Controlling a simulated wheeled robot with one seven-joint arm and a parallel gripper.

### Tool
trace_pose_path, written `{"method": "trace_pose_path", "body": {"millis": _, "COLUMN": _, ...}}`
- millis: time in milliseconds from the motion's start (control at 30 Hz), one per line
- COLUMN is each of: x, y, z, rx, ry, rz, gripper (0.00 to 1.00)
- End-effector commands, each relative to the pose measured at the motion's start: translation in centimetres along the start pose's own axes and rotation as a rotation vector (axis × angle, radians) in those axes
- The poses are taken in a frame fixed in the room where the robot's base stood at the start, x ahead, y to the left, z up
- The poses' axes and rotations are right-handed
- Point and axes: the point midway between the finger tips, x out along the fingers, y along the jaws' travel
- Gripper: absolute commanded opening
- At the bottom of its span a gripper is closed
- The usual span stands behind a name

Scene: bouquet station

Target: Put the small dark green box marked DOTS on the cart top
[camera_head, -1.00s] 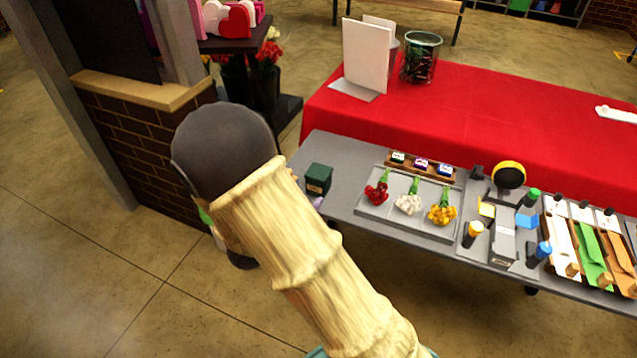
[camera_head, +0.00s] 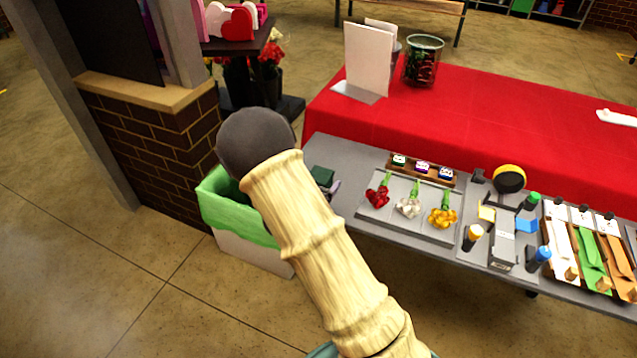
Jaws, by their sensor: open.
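A dark green box (camera_head: 321,175) stands at the left end of the grey bench, its lower part hidden. No marking is readable on it. A smaller green box with a white label (camera_head: 398,160) sits in a wooden tray on the same bench; its label is too small to read. My gripper (camera_head: 334,188) shows only as a small grey-lilac piece at the dark green box's right front; my arm hides the rest. It appears open, and I cannot tell whether it touches the box. No surface is clearly identifiable as the cart top.
A dark stand (camera_head: 235,45) with heart shapes on top is behind my arm. A bin with a green liner (camera_head: 235,205) stands by the brick wall. Flower bunches (camera_head: 409,206), bottles and envelopes fill the bench. A red-covered table (camera_head: 500,125) lies behind it.

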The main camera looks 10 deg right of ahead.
Motion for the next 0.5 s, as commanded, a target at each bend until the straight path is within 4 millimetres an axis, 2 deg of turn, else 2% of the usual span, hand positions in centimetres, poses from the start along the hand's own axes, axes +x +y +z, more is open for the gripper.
{"method": "trace_pose_path", "body": {"millis": 367, "x": 0.23, "y": -0.4, "z": 0.11, "rx": -0.002, "ry": -0.001, "rz": -0.008, "gripper": 0.84}}
{"method": "trace_pose_path", "body": {"millis": 500, "x": 1.16, "y": -0.66, "z": 0.16, "rx": -0.003, "ry": -0.001, "rz": -0.008, "gripper": 0.84}}
